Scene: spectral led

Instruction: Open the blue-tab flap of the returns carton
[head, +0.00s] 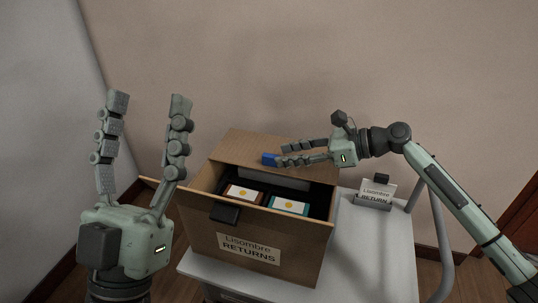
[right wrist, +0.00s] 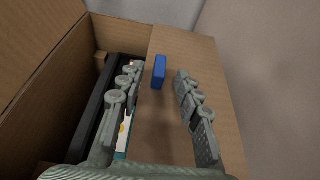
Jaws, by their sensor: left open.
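The returns carton (head: 210,230) is brown, labelled "Lisombre RETURNS", and its top is partly uncovered. Its far-side flap (head: 240,146) carries the blue tab (head: 269,159); I cannot tell the flap's exact angle. My right gripper (head: 283,153) is open beside the blue tab. In the right wrist view the blue tab (right wrist: 159,72) lies just beyond and between the spread fingertips (right wrist: 159,75), with a gap on both sides, and the flap (right wrist: 195,55) lies behind. My left gripper (head: 149,102) is open, empty and raised left of the carton, fingers pointing up.
Inside the carton are a brown-edged box (head: 243,194) and a teal-edged box (head: 289,206). A black tab (head: 225,214) is on the near wall. The carton stands on a light trolley top (head: 370,250) with a "RETURN" sign (head: 375,192). The trolley top is clear at right front.

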